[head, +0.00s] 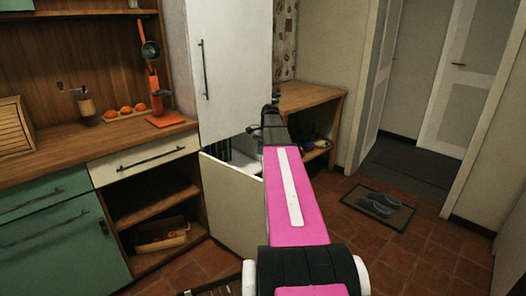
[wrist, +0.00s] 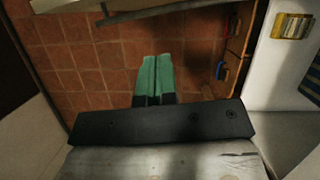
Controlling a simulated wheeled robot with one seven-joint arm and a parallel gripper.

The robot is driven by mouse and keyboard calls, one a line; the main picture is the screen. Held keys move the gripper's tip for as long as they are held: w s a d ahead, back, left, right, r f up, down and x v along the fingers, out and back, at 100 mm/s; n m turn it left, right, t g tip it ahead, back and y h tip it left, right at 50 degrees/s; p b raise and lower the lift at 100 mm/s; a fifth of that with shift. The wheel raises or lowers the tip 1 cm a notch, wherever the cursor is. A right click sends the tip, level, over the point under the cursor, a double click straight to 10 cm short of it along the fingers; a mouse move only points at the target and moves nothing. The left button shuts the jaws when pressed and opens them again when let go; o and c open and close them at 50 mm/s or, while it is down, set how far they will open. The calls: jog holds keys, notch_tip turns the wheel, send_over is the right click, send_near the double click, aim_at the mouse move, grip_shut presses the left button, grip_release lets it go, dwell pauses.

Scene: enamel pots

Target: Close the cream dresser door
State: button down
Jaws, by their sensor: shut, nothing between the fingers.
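The cream dresser door (head: 232,202) is the lower door of the tall pale cabinet. It stands open in the head view, swung out over the tiled floor, and my arm covers its right side. In the wrist view, my gripper (wrist: 154,62) has its green fingers together with nothing between them, above the tiles. A pale panel (wrist: 28,125) stands at the left of that view; I cannot tell whether it is the door. My gripper's fingers are hidden in the head view, and no contact with the door is visible.
The upper cabinet door (head: 228,65) is shut. A wooden counter (head: 60,175) with an open shelf below stands left. A wooden side table (head: 308,97) stands behind my arm. A mat with slippers (head: 378,205) lies right. Yellow (wrist: 292,26) and blue items show right in the wrist view.

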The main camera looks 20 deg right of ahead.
jog(key=s+a+f, duration=0.3)
jog(key=a+f, duration=0.3)
jog(key=shift+f, duration=0.15)
dwell(0.4)
